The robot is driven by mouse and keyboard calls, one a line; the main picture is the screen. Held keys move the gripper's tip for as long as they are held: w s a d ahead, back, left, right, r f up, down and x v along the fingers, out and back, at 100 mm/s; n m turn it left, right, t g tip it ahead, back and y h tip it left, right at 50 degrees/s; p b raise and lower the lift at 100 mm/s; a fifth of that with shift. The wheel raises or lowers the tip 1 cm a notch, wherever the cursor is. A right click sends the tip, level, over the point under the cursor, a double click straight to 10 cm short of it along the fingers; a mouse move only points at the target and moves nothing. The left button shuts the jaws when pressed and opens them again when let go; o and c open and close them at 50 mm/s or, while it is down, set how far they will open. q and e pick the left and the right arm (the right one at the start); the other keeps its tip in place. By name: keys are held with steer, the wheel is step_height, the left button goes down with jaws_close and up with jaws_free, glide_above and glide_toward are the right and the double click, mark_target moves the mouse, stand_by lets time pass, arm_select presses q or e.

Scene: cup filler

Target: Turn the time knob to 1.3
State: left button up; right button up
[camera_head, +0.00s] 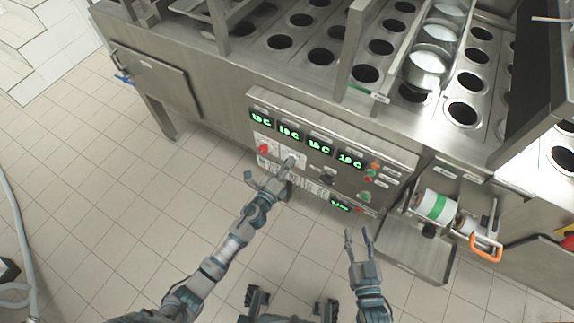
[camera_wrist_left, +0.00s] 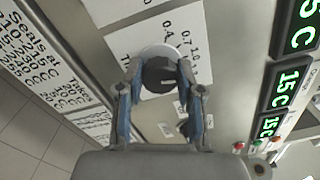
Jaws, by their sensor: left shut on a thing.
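The control panel (camera_head: 330,140) is on the front of the steel machine. In the left wrist view, the dark round time knob (camera_wrist_left: 160,74) stands on a white dial label (camera_wrist_left: 190,35) with printed numbers, partly readable as 0.4, 0.7 and 1.0. My left gripper (camera_wrist_left: 160,85) has its two fingers on either side of the knob, shut on it. In the head view my left gripper (camera_head: 270,175) is at the panel's lower left and hides the knob. The knob's exact setting cannot be read. My right gripper (camera_head: 358,240) is open and empty, apart from the panel.
Green digital displays (camera_head: 289,131) run along the panel's top. A red knob (camera_head: 264,149) is at its left. A tray (camera_head: 418,252) and a white roll with a green band (camera_head: 436,206) are at the right. Tiled floor lies open below.

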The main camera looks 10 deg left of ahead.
arm_select(q)
steer(key=shift+s+d+f+m, duration=0.1)
steer(key=shift+f+m, duration=0.1)
steer(key=shift+m, duration=0.6)
steer(key=shift+s+d+f+m, duration=0.1)
steer(key=shift+f+m, duration=0.1)
steer(key=shift+m, duration=0.6)
steer(key=shift+f, duration=0.1)
steer(key=o, duration=1.1)
steer(key=shift+c, duration=0.2)
steer(key=shift+o, duration=0.5)
steer(key=shift+w+r, duration=0.1)
steer(key=shift+r, duration=0.15)
steer(key=shift+a, duration=0.1)
steer(key=v, duration=1.2)
